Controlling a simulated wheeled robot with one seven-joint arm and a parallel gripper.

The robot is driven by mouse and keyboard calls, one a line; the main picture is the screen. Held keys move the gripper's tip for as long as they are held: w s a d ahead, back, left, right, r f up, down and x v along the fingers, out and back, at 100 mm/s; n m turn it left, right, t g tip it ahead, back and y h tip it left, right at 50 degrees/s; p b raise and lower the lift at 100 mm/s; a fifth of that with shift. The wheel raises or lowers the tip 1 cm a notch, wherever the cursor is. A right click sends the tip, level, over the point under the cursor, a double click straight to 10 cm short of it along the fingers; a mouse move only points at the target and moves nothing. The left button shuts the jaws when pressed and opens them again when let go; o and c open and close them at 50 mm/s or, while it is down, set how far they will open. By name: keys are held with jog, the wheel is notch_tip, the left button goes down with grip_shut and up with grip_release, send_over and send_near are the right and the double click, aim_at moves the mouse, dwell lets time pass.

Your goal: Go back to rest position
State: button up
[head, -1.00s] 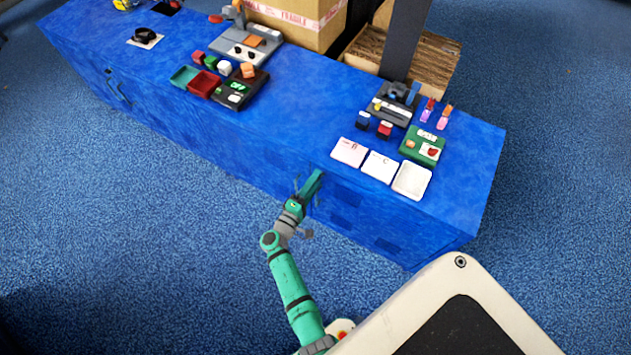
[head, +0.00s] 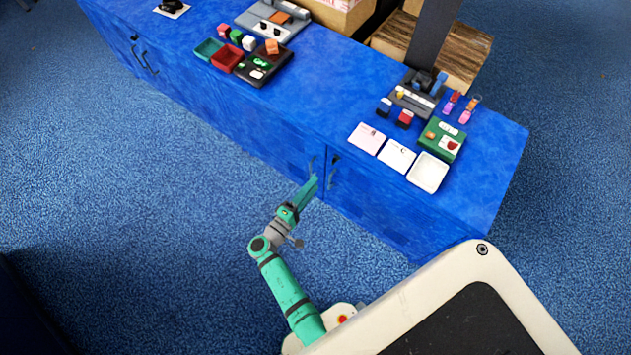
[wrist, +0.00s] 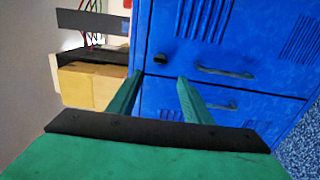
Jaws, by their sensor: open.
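My gripper (head: 311,187) is at the end of my green arm, in front of the blue cabinet bench (head: 255,105) in the head view. It lies below two dark upright door handles (head: 333,172) there. In the wrist view my gripper (wrist: 160,80) shows two green fingers spread apart with nothing between them. The blue cabinet front (wrist: 180,40) with its handles (wrist: 225,72) lies beyond the fingertips. I cannot tell whether a finger touches it.
The bench top carries a red tray (head: 227,58), a green tray (head: 442,139), white cards (head: 367,138) and a white tray (head: 428,172). A stack of brown cardboard (head: 470,55) stands behind. Blue floor (head: 130,210) is clear left of my arm.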

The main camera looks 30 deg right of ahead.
jog(key=shift+a, duration=0.1)
dwell(0.4)
jog(key=s+a+f+t+y, duration=0.1)
jog(key=s+a+f+y, duration=0.4)
jog(key=s, duration=0.4)
jog(key=s+a+f+t+y, duration=0.1)
jog(key=s+a+f+y, duration=0.2)
jog(key=s+a+y, duration=0.4)
jog(key=s+a+r+m+t+y, duration=0.1)
jog(key=s+a+r+t, duration=0.1)
jog(key=r, duration=0.8)
jog(key=s+a+r+m+t+y, duration=0.2)
jog(key=s+a+r, duration=0.2)
jog(key=r, duration=0.6)
jog(key=s+a+r+m+t+y, duration=0.1)
jog(key=s+a+r+t, duration=0.1)
jog(key=r, duration=0.8)
jog(key=shift+s+a+r+m+y, duration=0.3)
jog(key=shift+s+a+r+m, duration=0.1)
jog(key=shift+s+a, duration=0.2)
